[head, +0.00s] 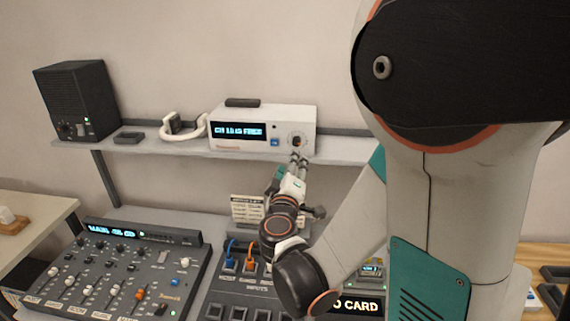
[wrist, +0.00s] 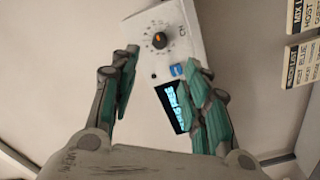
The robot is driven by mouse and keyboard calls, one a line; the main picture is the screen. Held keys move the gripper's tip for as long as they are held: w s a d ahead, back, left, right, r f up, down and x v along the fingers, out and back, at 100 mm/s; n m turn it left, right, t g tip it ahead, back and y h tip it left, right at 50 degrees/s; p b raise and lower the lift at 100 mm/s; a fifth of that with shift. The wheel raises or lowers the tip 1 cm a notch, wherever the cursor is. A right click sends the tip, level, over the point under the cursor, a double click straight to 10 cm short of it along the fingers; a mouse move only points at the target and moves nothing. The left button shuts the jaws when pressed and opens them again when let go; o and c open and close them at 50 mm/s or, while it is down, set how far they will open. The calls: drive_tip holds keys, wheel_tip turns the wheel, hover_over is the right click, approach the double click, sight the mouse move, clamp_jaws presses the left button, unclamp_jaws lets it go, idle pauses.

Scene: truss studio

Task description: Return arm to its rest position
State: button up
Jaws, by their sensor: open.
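My gripper (head: 299,160) is at the front right of the white device on the shelf in the head view. In the wrist view my gripper (wrist: 165,90) has its two green-padded fingers spread apart with nothing held between them. The white device (head: 240,113) has a lit blue display, a blue button and a round knob; its face also shows in the wrist view (wrist: 178,62), beyond the fingers. Its knob (wrist: 159,40) has an orange centre and lies past the fingertips. The head view does not show clearly whether the fingertips touch the device.
The shelf (head: 180,150) carries a black speaker (head: 77,100) and white headphones (head: 190,126). Below are a mixing console (head: 115,265) and an inputs panel (head: 232,282) with blue and orange plugs. A label card (head: 246,209) stands behind my wrist.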

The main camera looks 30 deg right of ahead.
drive_tip(key=s+a+f+m+g+y+b, duration=0.2)
drive_tip(key=s+f+m+g+y+b, duration=0.25)
drive_tip(key=s+f+b, duration=0.45)
drive_tip(key=s+a+f+g+y+b, duration=0.3)
drive_tip(key=s+a+f, duration=0.4)
drive_tip(key=s+a, duration=0.3)
drive_tip(key=shift+s+a+f+y+b, duration=0.25)
drive_tip(key=shift+s+f+y+b, duration=0.15)
drive_tip(key=shift+s+y+b, duration=0.6)
drive_tip(key=shift+g+y, duration=0.25)
drive_tip(key=shift+c, duration=1.2)
drive_tip(key=shift+d, duration=0.2)
